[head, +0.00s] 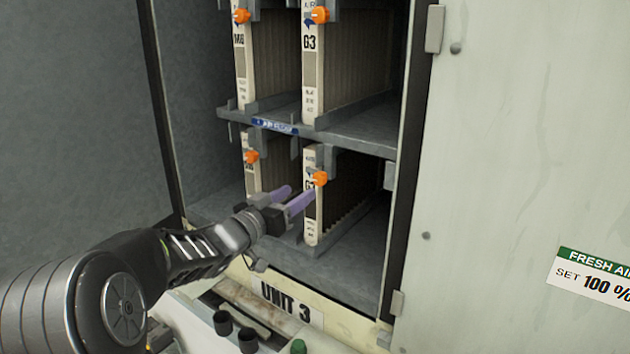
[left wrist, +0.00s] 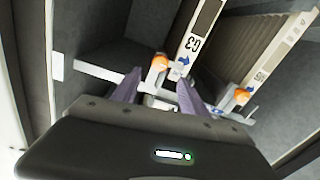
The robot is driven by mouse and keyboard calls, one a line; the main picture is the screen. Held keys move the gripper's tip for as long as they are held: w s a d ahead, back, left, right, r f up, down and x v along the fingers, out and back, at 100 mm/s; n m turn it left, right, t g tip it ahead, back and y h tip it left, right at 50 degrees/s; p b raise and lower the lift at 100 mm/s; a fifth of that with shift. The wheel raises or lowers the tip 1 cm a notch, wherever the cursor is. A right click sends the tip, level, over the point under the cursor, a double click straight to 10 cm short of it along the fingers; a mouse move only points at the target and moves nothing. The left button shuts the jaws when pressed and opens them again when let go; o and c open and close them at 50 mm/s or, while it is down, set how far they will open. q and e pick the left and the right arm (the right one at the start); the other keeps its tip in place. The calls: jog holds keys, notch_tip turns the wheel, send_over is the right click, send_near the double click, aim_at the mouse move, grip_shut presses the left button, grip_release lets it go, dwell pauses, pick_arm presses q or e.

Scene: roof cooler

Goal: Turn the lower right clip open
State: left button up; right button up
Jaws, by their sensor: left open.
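The lower right clip (head: 319,178) is an orange knob at the upper front of the lower right cream filter panel (head: 312,215). It also shows in the left wrist view (left wrist: 158,63), on a pale bracket. My left gripper (head: 303,190) has two purple fingers spread apart, with nothing held. Its tips are close in front of the clip. In the left wrist view the clip appears between and just beyond the fingertips (left wrist: 159,76); I cannot tell if they touch it. My right gripper is in neither view.
The lower left clip (head: 251,157) sits beside it. Two upper clips, left (head: 241,16) and right (head: 320,15), are above the grey shelf (head: 350,135). The open cabinet's pale door (head: 530,150) stands on the right. Dark knobs (head: 247,340) are below.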

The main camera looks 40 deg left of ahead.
aim_at(317, 180)
pick_arm(q)
jog(key=shift+w, duration=0.1)
jog(key=w, duration=0.2)
jog(key=w+p, duration=0.1)
jog(key=w, duration=0.4)
jog(key=shift+w+a+p, duration=0.25)
jog(key=shift+w+p, duration=0.05)
jog(key=shift+w, duration=0.05)
grip_shut()
